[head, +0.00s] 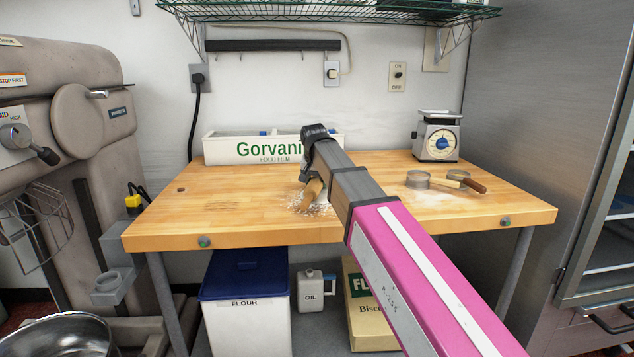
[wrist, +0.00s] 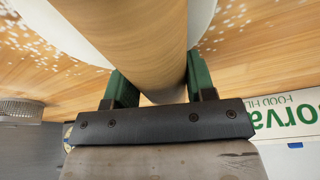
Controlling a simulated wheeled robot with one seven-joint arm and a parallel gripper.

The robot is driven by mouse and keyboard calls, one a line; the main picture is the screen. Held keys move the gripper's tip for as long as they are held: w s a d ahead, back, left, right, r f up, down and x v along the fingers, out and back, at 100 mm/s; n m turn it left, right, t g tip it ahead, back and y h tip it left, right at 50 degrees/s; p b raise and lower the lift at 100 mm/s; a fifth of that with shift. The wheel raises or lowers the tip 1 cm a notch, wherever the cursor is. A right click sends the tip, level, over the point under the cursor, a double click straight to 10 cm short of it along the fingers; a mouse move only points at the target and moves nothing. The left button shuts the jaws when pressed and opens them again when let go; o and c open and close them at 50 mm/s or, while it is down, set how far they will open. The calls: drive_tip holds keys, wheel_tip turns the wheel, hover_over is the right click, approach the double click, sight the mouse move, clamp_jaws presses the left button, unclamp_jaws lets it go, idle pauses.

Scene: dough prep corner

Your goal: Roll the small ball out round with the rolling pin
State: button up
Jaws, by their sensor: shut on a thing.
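My gripper (head: 311,178) is over the worktop, left of its middle in the head view. In the wrist view its two green fingers (wrist: 160,82) are shut on the wooden rolling pin (wrist: 135,30), one on each side. The rolling pin (head: 313,193) is low over a floured patch, partly hidden by my gripper. Pale, smooth dough (wrist: 203,18) shows on both sides of the pin in the wrist view. The pin covers its middle, so I cannot tell its whole outline or whether pin and dough touch. The dough is not clear in the head view.
The wooden worktop (head: 215,222) has free room at its left. A Gorvani film box (head: 225,150) stands at the back.

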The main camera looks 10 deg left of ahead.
drive_tip(key=shift+r, duration=3.05)
